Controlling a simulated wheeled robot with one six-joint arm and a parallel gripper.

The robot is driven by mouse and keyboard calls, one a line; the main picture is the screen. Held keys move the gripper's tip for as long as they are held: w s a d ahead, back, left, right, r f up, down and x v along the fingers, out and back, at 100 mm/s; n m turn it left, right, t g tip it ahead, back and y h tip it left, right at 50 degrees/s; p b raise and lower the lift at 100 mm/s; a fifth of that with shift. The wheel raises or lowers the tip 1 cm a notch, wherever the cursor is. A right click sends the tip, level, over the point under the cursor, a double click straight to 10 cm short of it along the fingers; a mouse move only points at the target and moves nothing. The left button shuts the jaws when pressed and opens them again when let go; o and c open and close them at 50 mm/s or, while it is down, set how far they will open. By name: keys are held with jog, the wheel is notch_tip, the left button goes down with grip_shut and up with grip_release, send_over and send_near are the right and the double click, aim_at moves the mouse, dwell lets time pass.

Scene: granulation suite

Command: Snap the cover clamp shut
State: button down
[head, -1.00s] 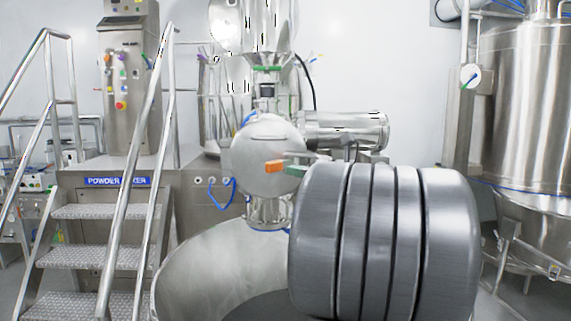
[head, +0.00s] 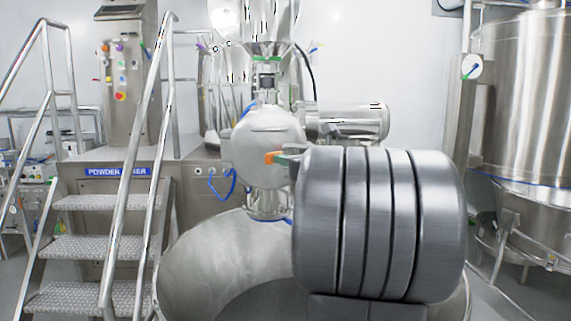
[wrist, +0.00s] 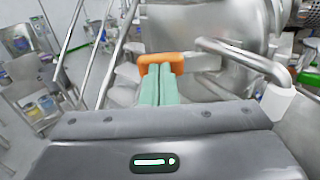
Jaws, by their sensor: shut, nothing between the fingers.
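The clamp shows as an orange-tipped lever (wrist: 178,58) in the wrist view, its metal arm running right along the rounded steel cover (wrist: 215,25). In the head view the orange tip (head: 271,157) stands out in front of the pale round cover (head: 262,135). My gripper (wrist: 160,70) has its two green fingers pressed together and empty. Their tips lie against or just in front of the orange grip; I cannot tell whether they touch. In the head view my gripper (head: 287,158) is mostly hidden behind my grey arm. The clamp's catch is not clearly visible.
A bent steel bar (wrist: 245,65) with a white end stands close right of the fingers. A large steel bowl (head: 210,265) lies below the cover. Steps with handrails (head: 100,245) stand left, a large steel tank (head: 525,100) right.

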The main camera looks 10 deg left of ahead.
aim_at(271, 160)
jog(key=a+m+t+h+b, duration=0.1)
jog(key=m+t+h+b, duration=0.1)
jog(key=b, duration=0.1)
jog(key=a+m+t+h+b, duration=0.2)
jog(key=t+b, duration=0.1)
jog(key=shift+w+a+f+h, duration=0.1)
jog(key=shift+f+h, duration=0.05)
jog(key=shift+h, duration=0.15)
jog(key=shift+w+a+m+t+h+b, duration=0.3)
jog(key=shift+m+h+b, duration=0.2)
jog(key=shift+m+h, duration=0.1)
jog(key=shift+w+a, duration=0.35)
jog(key=shift+a, duration=0.15)
jog(key=shift+s, duration=0.1)
